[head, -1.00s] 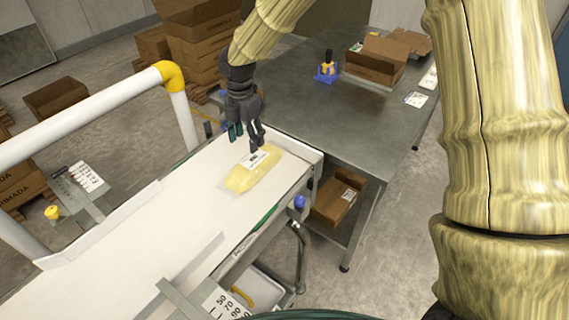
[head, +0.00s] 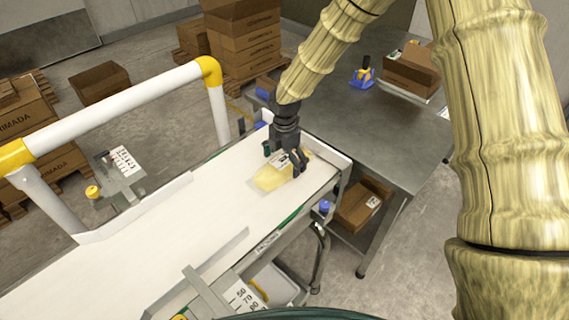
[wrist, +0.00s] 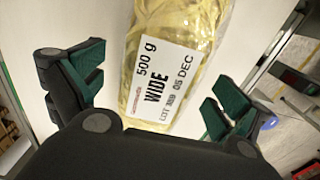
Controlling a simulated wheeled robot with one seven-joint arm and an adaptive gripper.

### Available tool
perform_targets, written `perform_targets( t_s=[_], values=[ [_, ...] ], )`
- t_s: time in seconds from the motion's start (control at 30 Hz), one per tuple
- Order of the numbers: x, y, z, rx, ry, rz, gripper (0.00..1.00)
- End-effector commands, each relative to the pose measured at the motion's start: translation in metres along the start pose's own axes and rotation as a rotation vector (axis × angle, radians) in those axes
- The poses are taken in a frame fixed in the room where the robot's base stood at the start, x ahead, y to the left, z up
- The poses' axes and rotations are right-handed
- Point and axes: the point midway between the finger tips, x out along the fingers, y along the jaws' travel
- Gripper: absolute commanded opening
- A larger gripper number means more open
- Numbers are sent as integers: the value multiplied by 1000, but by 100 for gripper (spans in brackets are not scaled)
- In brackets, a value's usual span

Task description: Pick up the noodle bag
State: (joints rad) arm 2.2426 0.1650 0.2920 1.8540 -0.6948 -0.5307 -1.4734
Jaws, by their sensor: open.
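The noodle bag (head: 271,178) is a clear bag of pale yellow noodles lying flat near the far end of the white belt. In the wrist view the noodle bag (wrist: 150,95) shows a white label reading "500 g WIDE". My gripper (head: 286,165) is over the label end of the bag and hides part of it. In the wrist view my gripper (wrist: 150,98) is open, with one green-padded finger on each side of the bag.
The white belt (head: 190,215) is clear around the bag. A white rail with yellow corners (head: 130,102) runs along the left side. A grey steel table (head: 400,135) stands beyond the belt end, with an open carton (head: 411,76) and a blue and yellow item (head: 362,76).

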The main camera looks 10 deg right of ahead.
Motion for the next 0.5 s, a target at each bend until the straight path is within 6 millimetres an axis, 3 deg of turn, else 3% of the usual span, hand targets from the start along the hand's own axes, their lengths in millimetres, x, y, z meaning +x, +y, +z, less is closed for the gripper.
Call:
perform_targets(
  t_s=[0.2,0.47,0.5],
  values=[
    [14,0,-1,0,1,0,100],
    [16,0,0,-1,0,1,100],
    [16,0,0,-1,0,1,93]
  ],
)
